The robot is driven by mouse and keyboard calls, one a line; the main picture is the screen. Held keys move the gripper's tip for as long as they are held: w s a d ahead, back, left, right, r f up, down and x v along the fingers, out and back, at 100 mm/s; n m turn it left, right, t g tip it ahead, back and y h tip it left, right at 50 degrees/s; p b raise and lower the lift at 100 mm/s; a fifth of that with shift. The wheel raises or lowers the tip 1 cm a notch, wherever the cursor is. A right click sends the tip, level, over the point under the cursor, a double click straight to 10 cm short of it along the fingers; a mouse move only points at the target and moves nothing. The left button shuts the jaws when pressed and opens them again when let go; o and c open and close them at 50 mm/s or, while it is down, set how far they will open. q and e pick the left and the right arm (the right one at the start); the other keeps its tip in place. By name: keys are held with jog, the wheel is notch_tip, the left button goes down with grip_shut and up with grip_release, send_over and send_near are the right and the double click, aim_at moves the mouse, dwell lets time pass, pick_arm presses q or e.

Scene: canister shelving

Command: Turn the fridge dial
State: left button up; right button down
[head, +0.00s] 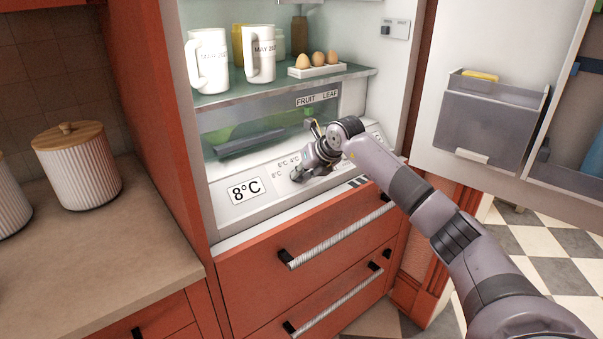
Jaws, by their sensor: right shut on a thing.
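The open fridge has a pale control panel (270,187) at its bottom, with a large "8°C" label (246,190) at its left. Small temperature marks, among them 6°C and 4°C, are printed around the fridge dial (296,174). My right arm reaches in from the lower right, and my right gripper (302,171) is at the panel, shut on the dial. The gripper hides most of the dial, so its pointer direction cannot be read. My left gripper is not in view.
A glass shelf (285,86) above holds white jugs (208,61) and eggs in a holder (317,64). The open fridge door (437,100) with its grey bin (487,120) stands at right. Red drawers with handles (335,236) are below. A counter with canisters (77,168) is at left.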

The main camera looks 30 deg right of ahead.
dwell(0.5)
jog(key=c, duration=1.6)
grip_release()
jog(key=shift+s+r, duration=0.1)
jog(key=v, duration=1.1)
jog(key=shift+s+r, duration=0.25)
jog(key=shift+d, duration=0.1)
jog(key=shift+f, duration=0.1)
